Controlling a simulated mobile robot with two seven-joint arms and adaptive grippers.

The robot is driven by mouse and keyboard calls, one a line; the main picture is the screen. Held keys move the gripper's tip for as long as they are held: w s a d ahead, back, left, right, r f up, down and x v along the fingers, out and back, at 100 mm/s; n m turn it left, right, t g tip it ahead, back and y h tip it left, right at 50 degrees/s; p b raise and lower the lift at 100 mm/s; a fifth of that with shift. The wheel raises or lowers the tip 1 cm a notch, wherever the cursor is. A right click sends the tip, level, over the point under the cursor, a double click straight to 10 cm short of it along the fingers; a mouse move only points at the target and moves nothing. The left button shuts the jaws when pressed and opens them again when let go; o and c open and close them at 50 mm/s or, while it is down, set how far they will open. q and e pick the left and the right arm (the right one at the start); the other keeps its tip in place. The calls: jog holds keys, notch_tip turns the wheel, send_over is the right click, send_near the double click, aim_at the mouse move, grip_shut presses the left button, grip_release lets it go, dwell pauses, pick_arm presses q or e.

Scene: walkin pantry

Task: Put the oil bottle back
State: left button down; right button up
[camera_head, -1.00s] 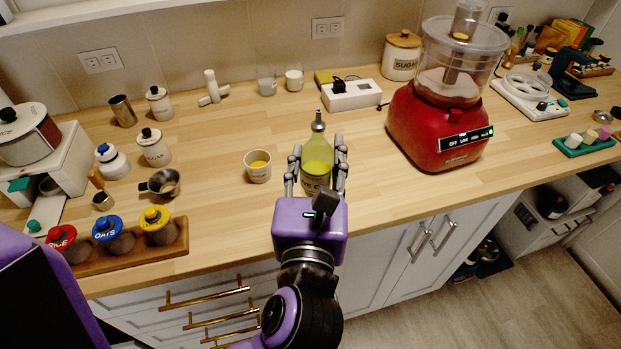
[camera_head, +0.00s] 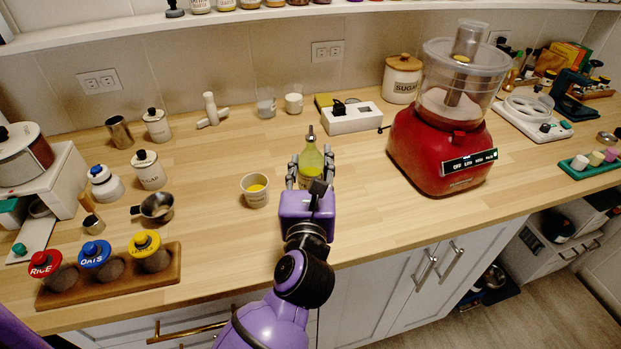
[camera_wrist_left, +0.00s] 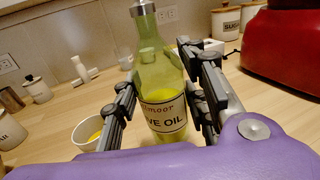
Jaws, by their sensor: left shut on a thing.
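The oil bottle (camera_head: 311,158) is yellow-green glass with a metal pourer top, and stands upright over the wooden counter. My left gripper (camera_head: 311,174) is shut on it, with a finger on each side. In the left wrist view the oil bottle (camera_wrist_left: 160,75) shows a label reading "OIL", between the fingers of my left gripper (camera_wrist_left: 165,105). I cannot tell whether its base touches the counter. My right gripper is not in view.
A cup with yellow contents (camera_head: 255,191) stands just left of the bottle. A red food processor (camera_head: 440,150) stands to the right. A white box (camera_head: 352,118) is behind. A shelf with jars (camera_head: 140,32) runs along the wall above. Counter between is clear.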

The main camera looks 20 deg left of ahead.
aim_at(310, 180)
pick_arm(q)
jog(key=shift+w+a+f, duration=0.1)
jog(key=shift+w+f, duration=0.05)
jog(key=shift+f, duration=0.05)
jog(key=f, duration=0.2)
jog(key=f+b, duration=0.1)
jog(key=shift+w+a+f, duration=0.15)
jog(key=shift+w+f, duration=0.1)
jog(key=shift+w, duration=0.05)
jog(key=shift+f, duration=0.2)
jog(key=shift+r, duration=0.15)
jog(key=shift+f, duration=0.2)
jog(key=c, duration=1.4)
grip_release()
jog(key=o, duration=0.3)
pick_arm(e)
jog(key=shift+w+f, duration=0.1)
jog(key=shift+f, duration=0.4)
